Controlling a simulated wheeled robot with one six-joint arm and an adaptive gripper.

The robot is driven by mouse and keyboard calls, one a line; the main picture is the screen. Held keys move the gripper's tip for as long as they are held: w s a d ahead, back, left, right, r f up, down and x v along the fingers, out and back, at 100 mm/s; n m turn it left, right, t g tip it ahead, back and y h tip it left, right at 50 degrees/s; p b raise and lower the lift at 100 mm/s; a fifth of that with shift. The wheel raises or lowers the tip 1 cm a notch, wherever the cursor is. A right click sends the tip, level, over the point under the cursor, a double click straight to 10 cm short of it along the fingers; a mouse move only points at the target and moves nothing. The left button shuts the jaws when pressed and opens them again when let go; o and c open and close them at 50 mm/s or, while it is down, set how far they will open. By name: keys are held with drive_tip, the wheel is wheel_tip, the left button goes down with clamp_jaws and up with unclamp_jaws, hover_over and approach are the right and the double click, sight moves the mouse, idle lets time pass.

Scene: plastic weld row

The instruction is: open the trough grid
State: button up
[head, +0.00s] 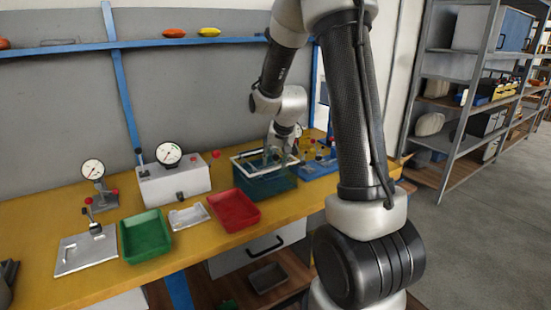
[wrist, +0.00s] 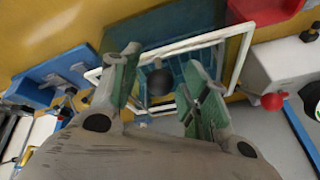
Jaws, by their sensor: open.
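The trough (head: 266,184) is a dark teal, see-through box on the yellow bench, right of the red tray. A pale rectangular frame (head: 240,157), which looks like the grid's rim, lies at its top; I cannot tell if it is tilted. In the wrist view the pale frame (wrist: 228,32) surrounds a blue barred inside (wrist: 188,66). A dark round knob (wrist: 160,82) shows in the middle. My gripper (wrist: 160,62) is open, its fingers on either side of the knob in the picture; contact cannot be told. In the head view my gripper (head: 277,153) is over the trough and partly hidden.
A red tray (head: 234,210), a small white tray (head: 188,216) and a green tray (head: 146,236) lie left of the trough. A white gauge box (head: 174,185) stands behind them. A blue fixture (head: 318,168) stands close on the trough's right.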

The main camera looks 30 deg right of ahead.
clamp_jaws()
idle(0.4)
